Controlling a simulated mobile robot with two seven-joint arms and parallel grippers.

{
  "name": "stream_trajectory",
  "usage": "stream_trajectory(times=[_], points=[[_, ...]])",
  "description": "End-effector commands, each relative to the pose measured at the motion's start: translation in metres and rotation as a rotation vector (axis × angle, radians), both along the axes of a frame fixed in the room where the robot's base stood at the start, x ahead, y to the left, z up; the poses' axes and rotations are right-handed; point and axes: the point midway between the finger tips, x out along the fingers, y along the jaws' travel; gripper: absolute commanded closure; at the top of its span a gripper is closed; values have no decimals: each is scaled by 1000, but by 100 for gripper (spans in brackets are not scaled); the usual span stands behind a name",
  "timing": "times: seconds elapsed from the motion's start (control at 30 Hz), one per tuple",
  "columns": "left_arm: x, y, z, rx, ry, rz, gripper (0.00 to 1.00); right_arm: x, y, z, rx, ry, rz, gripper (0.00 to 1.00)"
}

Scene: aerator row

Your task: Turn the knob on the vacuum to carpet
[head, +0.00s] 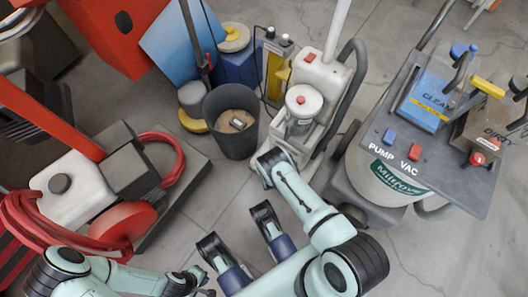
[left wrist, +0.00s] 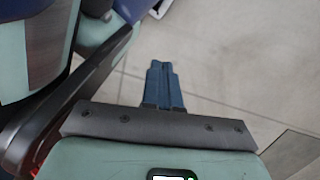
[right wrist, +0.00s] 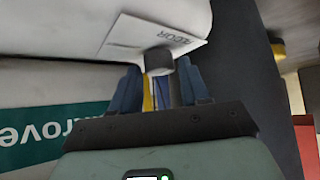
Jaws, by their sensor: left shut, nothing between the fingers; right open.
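A dark knob (right wrist: 158,60) on a pale lettered plate (right wrist: 125,32) shows in the right wrist view; its lettering is upside down and its setting cannot be read. My right gripper (right wrist: 158,75) is open, with one blue finger on each side of the knob in the picture; contact cannot be told. In the head view that gripper's fingers and the knob are not clearly seen. A white upright vacuum (head: 320,75) with a clear canister stands upper centre. My left gripper (head: 200,284) is low in the head view. In the left wrist view its blue fingers (left wrist: 162,84) are together and empty, over the floor.
A grey machine (head: 345,190) with PUMP and VAC switches stands at right; its green label (right wrist: 65,135) shows in the right wrist view. A dark bin (head: 228,145) stands left of the vacuum. A machine with a red hose (head: 175,160) is at left. Some floor (head: 225,205) is clear.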

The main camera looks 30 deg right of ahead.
Motion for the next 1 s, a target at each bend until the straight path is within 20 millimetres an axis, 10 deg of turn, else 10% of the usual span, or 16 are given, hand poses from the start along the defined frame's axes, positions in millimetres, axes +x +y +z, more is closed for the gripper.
stream_trajectory(times=[0.4, 0.57, 1.0], points=[[-10, 1, -3, -1, 32, 3, 100, 6, -3, -6, 0, 0, 0, 54], [-9, 1, -3, -2, 30, 3, 100, 6, -3, -6, 0, 0, 0, 96], [4, 0, 2, 0, -12, -3, 100, 5, -7, -5, -1, -1, 189, 96]])
